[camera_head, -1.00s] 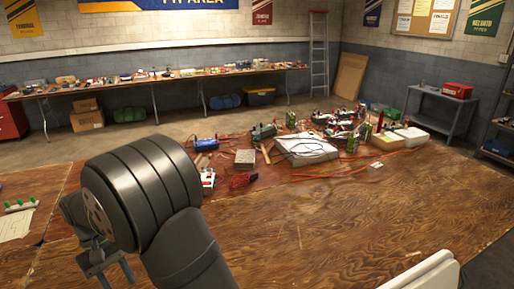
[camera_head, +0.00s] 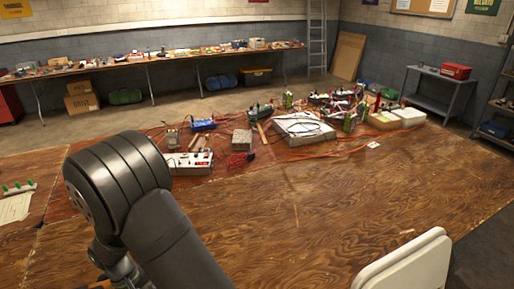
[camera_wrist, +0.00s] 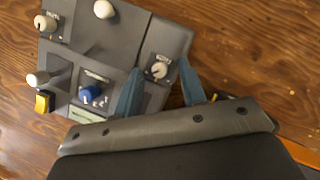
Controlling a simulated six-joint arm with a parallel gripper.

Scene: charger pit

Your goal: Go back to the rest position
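In the wrist view my gripper (camera_wrist: 160,67) shows two blue-grey fingers spread apart, with nothing held between them. Behind the fingers lies a grey control panel (camera_wrist: 115,50) on the wooden table. It carries white knobs, a blue knob (camera_wrist: 90,94) and a yellow switch (camera_wrist: 44,102). One dial (camera_wrist: 159,70) shows between the fingertips; I cannot tell how far off it is. In the head view my dark arm fills the lower left. The fingers are out of sight there, and the panel is not visible.
A white power strip (camera_head: 188,164) lies just beyond my arm. Cables, a blue box (camera_head: 203,125) and a pale grey slab (camera_head: 303,129) clutter the table's far side. Paper (camera_head: 14,209) lies at left. A white chair back (camera_head: 408,265) stands lower right. The middle-right tabletop is bare.

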